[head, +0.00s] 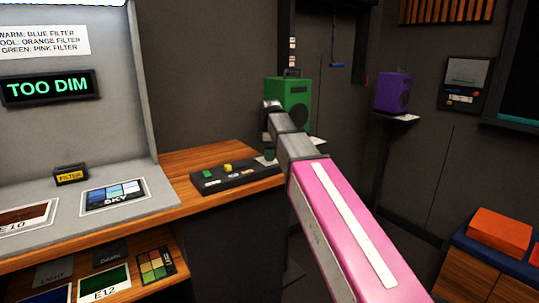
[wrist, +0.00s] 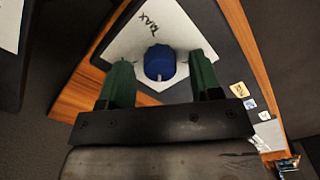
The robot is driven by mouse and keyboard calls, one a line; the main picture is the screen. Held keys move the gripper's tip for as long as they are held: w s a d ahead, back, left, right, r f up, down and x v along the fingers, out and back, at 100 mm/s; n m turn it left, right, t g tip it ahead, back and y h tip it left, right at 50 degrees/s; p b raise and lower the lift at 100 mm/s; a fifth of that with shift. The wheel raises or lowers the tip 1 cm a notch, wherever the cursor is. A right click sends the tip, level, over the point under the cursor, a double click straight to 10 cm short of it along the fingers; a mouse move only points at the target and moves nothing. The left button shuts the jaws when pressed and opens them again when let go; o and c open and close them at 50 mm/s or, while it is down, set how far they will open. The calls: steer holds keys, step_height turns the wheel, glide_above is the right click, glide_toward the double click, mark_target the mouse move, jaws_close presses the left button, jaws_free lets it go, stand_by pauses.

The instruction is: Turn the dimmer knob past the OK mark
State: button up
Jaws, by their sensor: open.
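The dimmer knob (wrist: 160,62) is blue with a white pointer line at the lower edge of its face, and sits on a white plate (wrist: 188,22). The word MAX is written on the plate up and left of the knob; I cannot make out an OK mark. My gripper (wrist: 162,75) is open, with one green finger on each side of the knob and visible gaps between. I cannot tell how far the fingertips reach down beside it. In the head view my arm hides the knob. A display (head: 49,88) there reads TOO DIM.
A dark control box (head: 237,176) with green and yellow buttons lies on the wooden counter (head: 185,205). A grey booth with filter cards, including a SKY card (head: 113,195), stands at left. A green speaker (head: 292,95) is behind my arm, and a purple one (head: 393,92) farther right.

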steer(key=shift+f, duration=0.2)
steer(key=c, duration=0.9)
steer(key=shift+c, duration=0.2)
